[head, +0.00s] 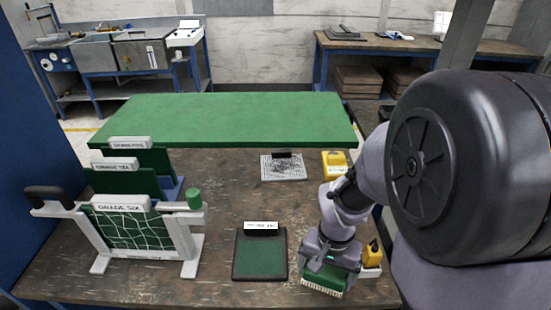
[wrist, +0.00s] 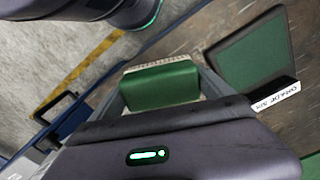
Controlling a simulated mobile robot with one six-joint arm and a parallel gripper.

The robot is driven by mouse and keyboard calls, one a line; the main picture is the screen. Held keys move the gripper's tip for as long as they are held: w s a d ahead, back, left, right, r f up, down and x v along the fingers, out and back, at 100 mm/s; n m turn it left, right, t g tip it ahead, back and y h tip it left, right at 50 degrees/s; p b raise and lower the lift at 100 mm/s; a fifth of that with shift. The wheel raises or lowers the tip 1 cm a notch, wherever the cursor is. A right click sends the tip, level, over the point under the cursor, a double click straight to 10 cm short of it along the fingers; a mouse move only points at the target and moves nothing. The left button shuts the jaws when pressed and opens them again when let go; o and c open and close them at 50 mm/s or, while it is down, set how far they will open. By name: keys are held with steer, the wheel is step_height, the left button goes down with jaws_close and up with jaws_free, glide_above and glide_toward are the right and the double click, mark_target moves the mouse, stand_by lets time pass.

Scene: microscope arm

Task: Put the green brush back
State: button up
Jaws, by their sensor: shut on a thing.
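The green brush (wrist: 160,87), a green block with pale bristles along one side, is between the fingers of my gripper (wrist: 158,95) in the wrist view. In the head view my gripper (head: 330,258) is shut on the brush (head: 325,278) near the front right of the table, bristles facing down and forward. I cannot tell whether the bristles touch the table. A dark-framed green pad (head: 259,257) with a white label lies just left of the brush. It also shows in the wrist view (wrist: 250,50).
A yellow item in a white holder (head: 372,256) stands close right of my gripper. A white frame labelled "GRADE SIX" (head: 143,235) stands at left, with more labelled panels behind. A speckled plate (head: 284,168) and yellow block (head: 336,164) lie farther back, before a raised green surface (head: 220,118).

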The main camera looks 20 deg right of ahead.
steer(key=w+d, duration=0.1)
steer(key=w+d+f, duration=0.1)
steer(key=w, duration=0.1)
steer(key=w+d+b, duration=0.1)
steer(key=w, duration=0.1)
steer(key=shift+w+f, duration=0.15)
step_height(320, 180, down, 4)
steer(key=shift+r+b, duration=0.25)
steer(key=shift+b, duration=0.85)
steer(key=shift+a+r, duration=0.1)
steer(key=shift+r, duration=0.1)
steer(key=shift+f, duration=0.2)
steer(key=o, duration=0.9)
step_height(320, 180, up, 12)
steer(key=p, duration=0.6)
steer(key=s+a+r+n+t, duration=0.1)
steer(key=s+a+r+t, duration=0.1)
steer(key=s+a+r, duration=0.1)
steer(key=s+a+r+n+t+y, duration=0.1)
steer(key=s+a+r+t, duration=0.1)
steer(key=s+a+r, duration=0.2)
steer(key=s+a+r+n+t+y, duration=0.1)
steer(key=s+a+r, duration=0.3)
steer(key=a+r, duration=0.2)
steer(key=shift+s+a+r+t, duration=0.1)
steer(key=shift+a+r+t, duration=0.1)
steer(key=shift+a, duration=0.2)
steer(key=shift+s+a+r+t, duration=0.1)
steer(key=shift+a+t, duration=0.1)
steer(key=shift+a, duration=0.15)
